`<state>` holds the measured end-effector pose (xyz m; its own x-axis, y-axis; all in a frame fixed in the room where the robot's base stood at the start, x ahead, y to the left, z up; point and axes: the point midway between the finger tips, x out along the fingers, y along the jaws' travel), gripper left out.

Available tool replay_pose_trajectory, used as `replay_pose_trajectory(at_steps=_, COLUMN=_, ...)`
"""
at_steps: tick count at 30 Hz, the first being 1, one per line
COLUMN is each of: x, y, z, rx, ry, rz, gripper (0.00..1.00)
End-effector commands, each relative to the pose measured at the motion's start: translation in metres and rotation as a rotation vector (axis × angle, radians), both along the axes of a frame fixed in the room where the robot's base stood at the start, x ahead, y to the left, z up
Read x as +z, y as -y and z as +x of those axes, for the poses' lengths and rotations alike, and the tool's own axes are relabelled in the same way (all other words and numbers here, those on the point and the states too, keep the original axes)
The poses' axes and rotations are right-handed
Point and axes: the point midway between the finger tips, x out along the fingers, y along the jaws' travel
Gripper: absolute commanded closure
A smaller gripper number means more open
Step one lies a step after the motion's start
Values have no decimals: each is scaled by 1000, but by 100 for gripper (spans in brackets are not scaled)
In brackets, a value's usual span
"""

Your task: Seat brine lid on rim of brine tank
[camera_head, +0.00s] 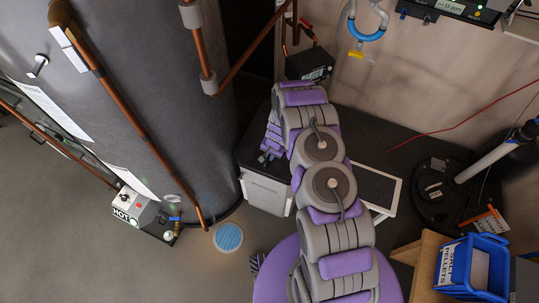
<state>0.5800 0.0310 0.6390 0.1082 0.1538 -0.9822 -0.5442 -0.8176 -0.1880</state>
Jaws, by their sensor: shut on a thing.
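My gripper (269,153) is at the end of my folded purple and grey arm, left of the arm's large joints. It points down, and its small dark fingers are partly hidden. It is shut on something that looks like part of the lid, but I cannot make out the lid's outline. A white box (264,194) shows just below the fingers, and a white-edged dark panel (374,186) shows right of the arm. These may be the brine tank and its rim or lid; my arm hides the area between. I cannot tell whether lid and rim touch.
A tall grey cylinder (150,110) with copper pipes stands at the left, with a box marked HOT (135,205) beside it. A dark round fixture (437,190) and a blue SALT PELLETS bin (472,268) are at the right. A round blue drain (228,237) lies in the floor.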

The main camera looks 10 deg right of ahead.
Motion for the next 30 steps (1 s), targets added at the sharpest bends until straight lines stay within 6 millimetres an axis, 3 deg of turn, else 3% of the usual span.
replay_pose_trajectory(at_steps=30, x=-9, y=0, z=1, rx=1, ry=2, rz=0, gripper=100)
